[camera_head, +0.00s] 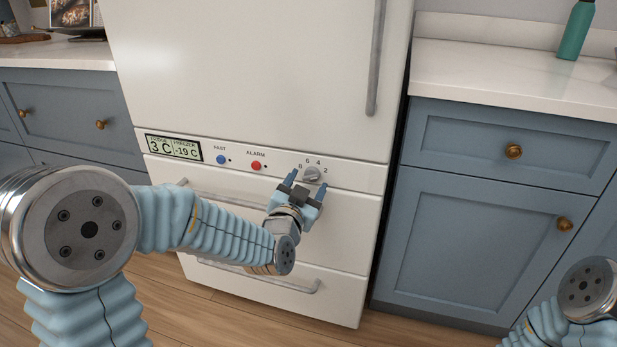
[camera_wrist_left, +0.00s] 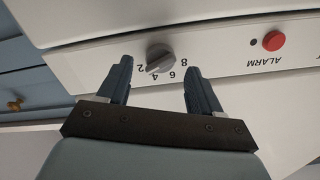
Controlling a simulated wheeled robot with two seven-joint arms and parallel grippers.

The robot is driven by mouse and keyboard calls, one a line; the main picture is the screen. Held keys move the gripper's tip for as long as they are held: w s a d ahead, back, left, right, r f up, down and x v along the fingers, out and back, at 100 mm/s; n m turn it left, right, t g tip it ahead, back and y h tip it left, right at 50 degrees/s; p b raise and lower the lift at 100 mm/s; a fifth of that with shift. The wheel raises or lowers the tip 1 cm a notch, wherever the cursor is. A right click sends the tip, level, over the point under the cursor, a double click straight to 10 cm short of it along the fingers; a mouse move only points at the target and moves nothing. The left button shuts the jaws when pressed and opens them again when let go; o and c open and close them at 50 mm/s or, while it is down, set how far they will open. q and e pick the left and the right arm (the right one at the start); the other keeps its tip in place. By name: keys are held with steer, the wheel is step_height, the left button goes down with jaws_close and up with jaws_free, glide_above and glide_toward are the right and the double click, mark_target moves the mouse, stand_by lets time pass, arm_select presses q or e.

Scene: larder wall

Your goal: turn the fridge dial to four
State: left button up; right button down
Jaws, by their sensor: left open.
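The fridge dial (camera_head: 312,174) is a round grey knob on the white control strip, with the numbers 2, 4, 6 and 8 around it. In the left wrist view the dial (camera_wrist_left: 159,57) shows upside down, and its raised bar slants with one end near the 2. I cannot tell for sure which end is the pointer. My left gripper (camera_head: 305,185) is open just in front of the dial and a little below it. In the wrist view its dark fingers (camera_wrist_left: 157,72) lie either side of the dial, apparently not touching it. My right gripper is out of view.
Left of the dial on the strip are a red ALARM button (camera_head: 256,166), a blue FAST button (camera_head: 221,159) and a display (camera_head: 173,148) reading 3 C and -19 C. Drawer handles (camera_head: 259,279) stick out below. Blue cabinets (camera_head: 483,215) flank the fridge.

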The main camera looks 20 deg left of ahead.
arm_select(q)
steer(key=shift+w, duration=1)
steer(key=shift+c, duration=0.5)
steer(key=c, duration=1)
steer(key=shift+o, duration=0.2)
steer(key=shift+f+n+b, duration=0.2)
steer(key=shift+n+b, duration=0.3)
steer(key=shift+b, duration=0.35)
steer(key=n+b, duration=0.4)
steer(key=b, duration=0.1)
steer(key=shift+f+n, duration=0.1)
steer(key=shift+n, duration=0.2)
steer(key=shift+r+n+b, duration=0.2)
steer(key=shift+n+b, duration=1.4)
